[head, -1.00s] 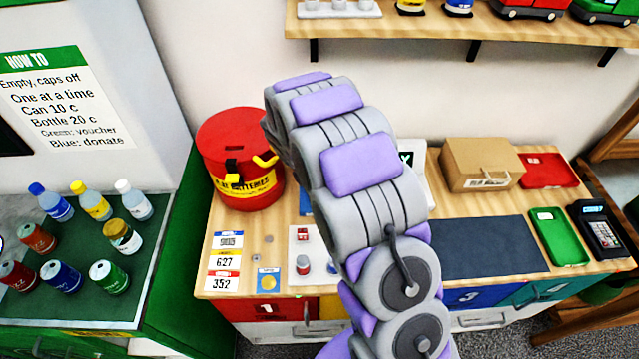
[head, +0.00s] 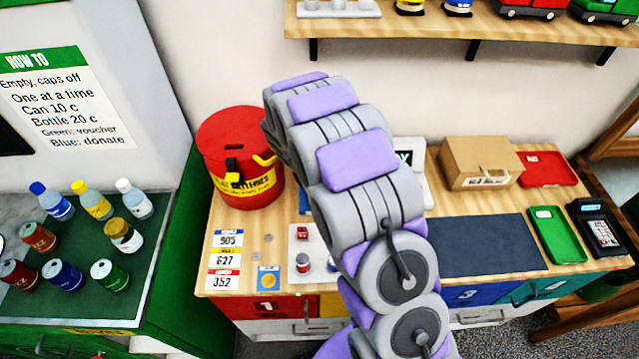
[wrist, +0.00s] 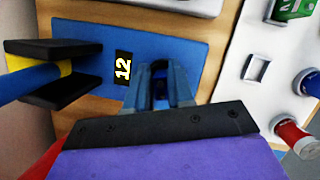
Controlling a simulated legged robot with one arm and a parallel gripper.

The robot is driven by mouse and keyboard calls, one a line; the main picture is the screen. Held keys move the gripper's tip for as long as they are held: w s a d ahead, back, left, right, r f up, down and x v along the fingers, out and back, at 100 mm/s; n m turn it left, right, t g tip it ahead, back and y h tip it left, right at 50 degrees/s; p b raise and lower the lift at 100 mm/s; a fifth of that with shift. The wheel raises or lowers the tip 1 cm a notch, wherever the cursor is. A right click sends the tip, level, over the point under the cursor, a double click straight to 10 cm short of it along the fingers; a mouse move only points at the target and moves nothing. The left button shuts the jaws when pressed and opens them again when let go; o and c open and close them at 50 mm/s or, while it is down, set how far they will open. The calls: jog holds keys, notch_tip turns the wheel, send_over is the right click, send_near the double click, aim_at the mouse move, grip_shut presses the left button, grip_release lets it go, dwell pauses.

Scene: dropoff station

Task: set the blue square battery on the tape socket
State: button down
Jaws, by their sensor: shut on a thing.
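My gripper (wrist: 160,88) points down over a blue board (wrist: 195,50) in the wrist view. It is shut on a dark blue piece (wrist: 160,80), the blue square battery as far as I can tell, mostly hidden between the fingers. The board bears a black label reading 12 and a black bracket (wrist: 55,48) around a blue and yellow cylinder (wrist: 30,82). I cannot tell for sure which part is the tape socket. In the head view my arm hides the gripper and most of the board (head: 304,203).
A red battery bin (head: 240,150) stands behind left. A dark mat (head: 485,245) lies clear at right.

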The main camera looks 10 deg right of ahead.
jog(key=shift+r+p, duration=0.85)
jog(key=shift+p, duration=0.45)
dwell(0.6)
jog(key=shift+f, duration=0.85)
dwell(0.5)
jog(key=shift+r+p, duration=0.75)
jog(key=shift+r, duration=0.05)
jog(key=shift+p, duration=0.4)
dwell(0.6)
jog(key=shift+f, duration=0.75)
dwell(0.5)
jog(key=c, duration=1.3)
grip_release()
jog(key=shift+o, duration=0.2)
jog(key=shift+r, duration=0.1)
